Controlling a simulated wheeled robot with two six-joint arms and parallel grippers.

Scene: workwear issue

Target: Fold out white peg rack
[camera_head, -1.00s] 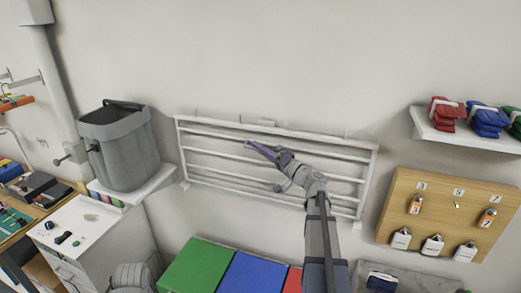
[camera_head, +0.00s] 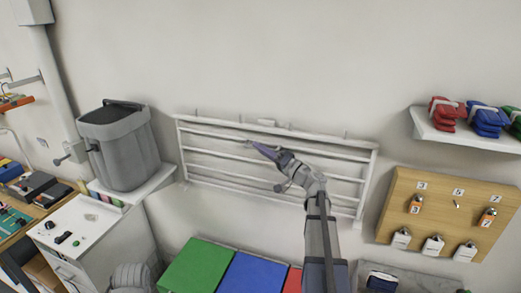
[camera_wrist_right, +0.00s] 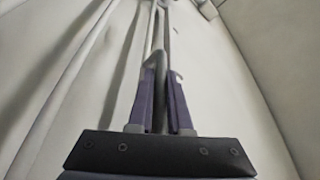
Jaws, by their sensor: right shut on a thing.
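The white peg rack (camera_head: 364,190) is mounted on the wall in the middle of the head view. It is a frame of several long horizontal bars, lying close to the wall. My right gripper (camera_head: 250,146) reaches up in front of it, with its fingertips at the upper bars left of the middle. The contact is small and partly hidden in the head view. My left gripper is not in view.
A grey bin (camera_head: 128,155) stands on a shelf left of the rack. Green (camera_head: 200,267) and blue (camera_head: 253,275) panels are below it. A wooden board with tags (camera_head: 470,190) and a shelf with folded items (camera_head: 470,137) are at right. The wall above is clear.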

